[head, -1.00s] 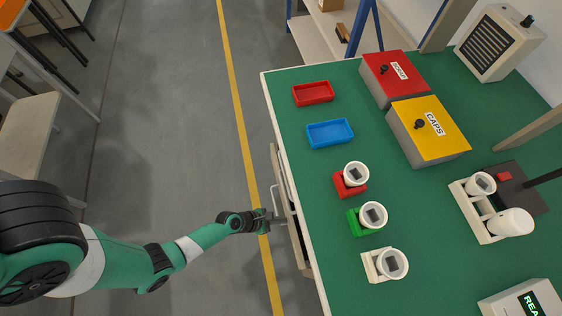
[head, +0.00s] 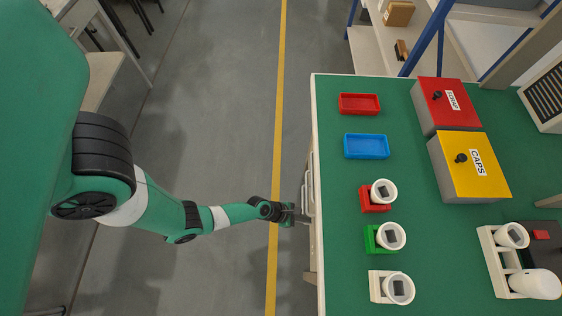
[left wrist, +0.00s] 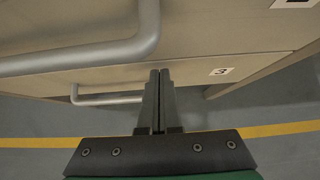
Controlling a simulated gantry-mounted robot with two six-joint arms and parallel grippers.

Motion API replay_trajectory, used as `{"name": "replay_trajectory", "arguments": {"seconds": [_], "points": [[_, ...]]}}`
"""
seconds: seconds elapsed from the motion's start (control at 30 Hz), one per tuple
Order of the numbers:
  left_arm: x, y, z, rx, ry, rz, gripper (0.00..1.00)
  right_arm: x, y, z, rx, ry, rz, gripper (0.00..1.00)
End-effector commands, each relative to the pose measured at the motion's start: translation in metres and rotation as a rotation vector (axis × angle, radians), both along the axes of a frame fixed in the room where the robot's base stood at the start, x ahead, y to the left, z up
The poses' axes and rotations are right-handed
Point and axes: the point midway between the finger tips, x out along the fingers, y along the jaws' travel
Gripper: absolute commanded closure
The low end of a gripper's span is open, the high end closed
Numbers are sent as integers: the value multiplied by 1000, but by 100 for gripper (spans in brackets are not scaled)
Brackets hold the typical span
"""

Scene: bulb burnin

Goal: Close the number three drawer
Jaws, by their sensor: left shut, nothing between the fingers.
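The number three drawer (left wrist: 185,77) shows in the left wrist view as a beige front with a "3" label and a grey bar handle (left wrist: 105,99). My left gripper (left wrist: 160,75) is shut and empty, its fingertips at this front, just right of the handle. I cannot tell whether they touch it. In the head view my left gripper (head: 297,217) is at the bench's left side, by the drawer fronts (head: 311,200), which show only edge-on. How far the drawer stands out is unclear. My right gripper is not in view.
Another drawer's large bar handle (left wrist: 90,55) is close by in the wrist view. The green bench top (head: 345,210) carries red and blue trays, cups on coloured holders, and red and yellow boxes. The floor left of the bench is clear.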

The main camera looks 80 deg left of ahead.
Motion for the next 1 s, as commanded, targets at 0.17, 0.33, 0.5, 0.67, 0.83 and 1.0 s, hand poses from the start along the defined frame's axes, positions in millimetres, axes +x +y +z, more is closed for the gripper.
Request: {"name": "replay_trajectory", "arguments": {"seconds": [0.17, 0.33, 0.5, 0.67, 0.83, 1.0], "points": [[-32, 3, 22, -2, 8, -8, 100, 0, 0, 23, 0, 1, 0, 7], [-63, 9, 52, -2, 8, -5, 100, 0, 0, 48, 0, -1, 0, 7], [-81, 13, 67, -2, 6, -8, 100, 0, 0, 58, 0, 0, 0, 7], [-87, 13, 70, -1, 6, -13, 100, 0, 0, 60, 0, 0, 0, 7], [-87, 13, 69, -1, 6, -15, 100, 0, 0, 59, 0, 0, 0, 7], [-87, 13, 69, -1, 6, -15, 100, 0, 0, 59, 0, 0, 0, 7]]}}
